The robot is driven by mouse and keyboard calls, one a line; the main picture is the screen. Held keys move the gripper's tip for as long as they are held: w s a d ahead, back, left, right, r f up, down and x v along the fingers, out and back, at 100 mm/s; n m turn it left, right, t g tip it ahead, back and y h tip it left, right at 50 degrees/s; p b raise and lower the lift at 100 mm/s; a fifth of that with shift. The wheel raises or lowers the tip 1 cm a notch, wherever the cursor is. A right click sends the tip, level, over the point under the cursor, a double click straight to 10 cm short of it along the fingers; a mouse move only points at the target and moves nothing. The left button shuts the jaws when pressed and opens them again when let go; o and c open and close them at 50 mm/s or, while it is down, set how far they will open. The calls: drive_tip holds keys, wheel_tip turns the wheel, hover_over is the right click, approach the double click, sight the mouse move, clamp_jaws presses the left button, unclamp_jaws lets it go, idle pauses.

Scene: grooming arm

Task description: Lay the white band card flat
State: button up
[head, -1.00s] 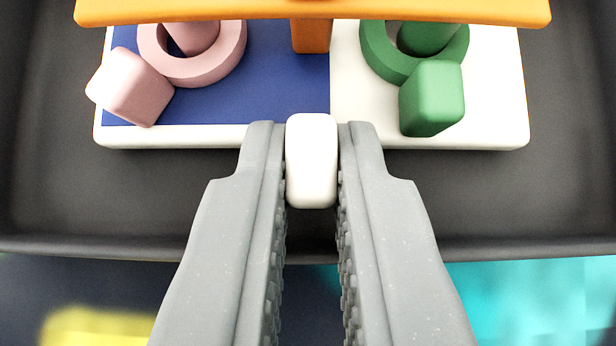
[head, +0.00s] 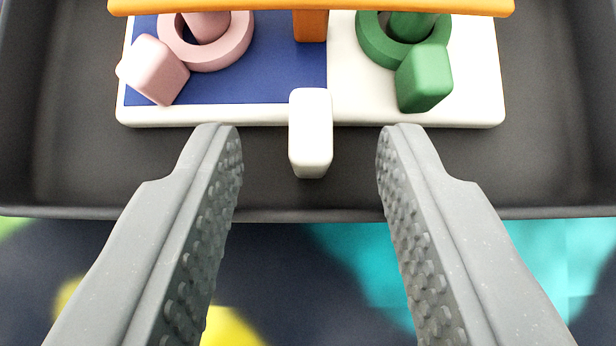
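A white block-like piece (head: 311,142) stands between my fingers, near the front edge of a blue and white board, and its top overlaps that edge in the view. I cannot tell whether it touches the board. No printed band shows on it, so I cannot tell if it is the white band card. My gripper (head: 309,140) is wide open, one finger on each side of the piece with a clear gap to both.
The board (head: 420,115) lies in a dark tray (head: 80,170). It carries a pink ring (head: 238,45) and block (head: 155,68), a green ring (head: 370,45) and block (head: 424,78), and an orange bar (head: 310,6) across the back. The tray's front rim (head: 300,214) lies under my fingers.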

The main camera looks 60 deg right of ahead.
drive_tip(key=p+v, duration=0.3)
drive_tip(key=v, duration=0.9)
drive_tip(key=shift+s+a, duration=0.1)
drive_tip(key=s+a+r+n+t+y+p, duration=0.15)
drive_tip(key=a+r, duration=0.25)
drive_tip(key=r, duration=0.5)
drive_tip(key=s+a+r+n+t+p, duration=0.2)
drive_tip(key=a+r, duration=0.1)
drive_tip(key=r, duration=0.5)
drive_tip(key=s+a+r+n+t+y+p, duration=0.15)
drive_tip(key=a+r, duration=0.25)
drive_tip(key=r, duration=0.5)
drive_tip(key=s+a+r+n+t+y+p, duration=0.1)
drive_tip(key=s+a+r+n+t+p, duration=0.1)
drive_tip(key=s+r, duration=0.3)
drive_tip(key=s+a+r+n+t+y+p, duration=0.2)
drive_tip(key=s+a+r, duration=0.2)
drive_tip(key=r, duration=0.8)
drive_tip(key=s+a+r+n+t+y+p, duration=0.1)
drive_tip(key=s+a+r+n+p, duration=0.1)
drive_tip(key=s+a+r, duration=0.3)
wheel_tip(320, 180, up, 4)
drive_tip(key=shift+s+f+n+t+y, duration=0.1)
drive_tip(key=shift+s+n+t+y, duration=0.3)
drive_tip(key=shift+n, duration=0.1)
